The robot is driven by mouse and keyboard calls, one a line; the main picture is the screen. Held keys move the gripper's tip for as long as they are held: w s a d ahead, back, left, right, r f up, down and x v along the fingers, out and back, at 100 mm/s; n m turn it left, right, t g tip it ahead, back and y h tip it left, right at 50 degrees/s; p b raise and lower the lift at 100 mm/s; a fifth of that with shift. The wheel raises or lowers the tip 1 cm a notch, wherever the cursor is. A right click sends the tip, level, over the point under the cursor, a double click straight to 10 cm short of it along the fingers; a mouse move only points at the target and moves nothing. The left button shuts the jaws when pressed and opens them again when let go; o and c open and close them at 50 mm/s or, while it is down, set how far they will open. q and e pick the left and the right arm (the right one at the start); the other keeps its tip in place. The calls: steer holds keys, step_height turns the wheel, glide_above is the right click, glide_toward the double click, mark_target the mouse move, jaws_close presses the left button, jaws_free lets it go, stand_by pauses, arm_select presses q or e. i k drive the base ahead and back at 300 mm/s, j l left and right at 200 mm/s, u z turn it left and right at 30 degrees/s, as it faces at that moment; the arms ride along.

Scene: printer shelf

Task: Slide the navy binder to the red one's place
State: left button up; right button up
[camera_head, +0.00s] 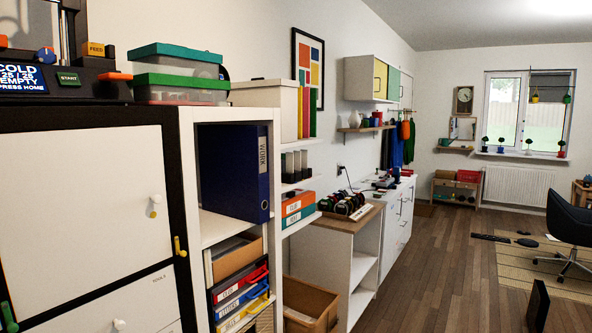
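The navy binder (235,172) stands upright in the open upper compartment of the white shelf unit (187,190). Its labelled spine faces out to the right, and empty shelf floor shows in front of it. No red binder shows clearly in that compartment. A red upright spine (306,112) stands between a yellow and a green one further back; I cannot tell whether it is a binder. Neither of my grippers is in view.
A white cabinet (85,200) with knobs stands left of the shelf. Organizer boxes (180,75) and a printer (45,75) sit on top. Below the binder are a cardboard tray (232,256) and coloured drawers (240,292). A carton (308,303) stands lower right.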

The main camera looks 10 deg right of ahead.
mark_target(234, 159)
steer(key=i+l, duration=0.3)
steer(key=l, duration=0.2)
steer(key=i+l, duration=0.25)
steer(key=l, duration=0.25)
steer(key=i+l, duration=0.3)
steer(key=l, duration=0.2)
steer(key=i+l, duration=0.3)
steer(key=l, duration=0.15)
steer(key=i+l+z, duration=0.1)
steer(key=i+l, duration=0.2)
steer(key=l, duration=0.2)
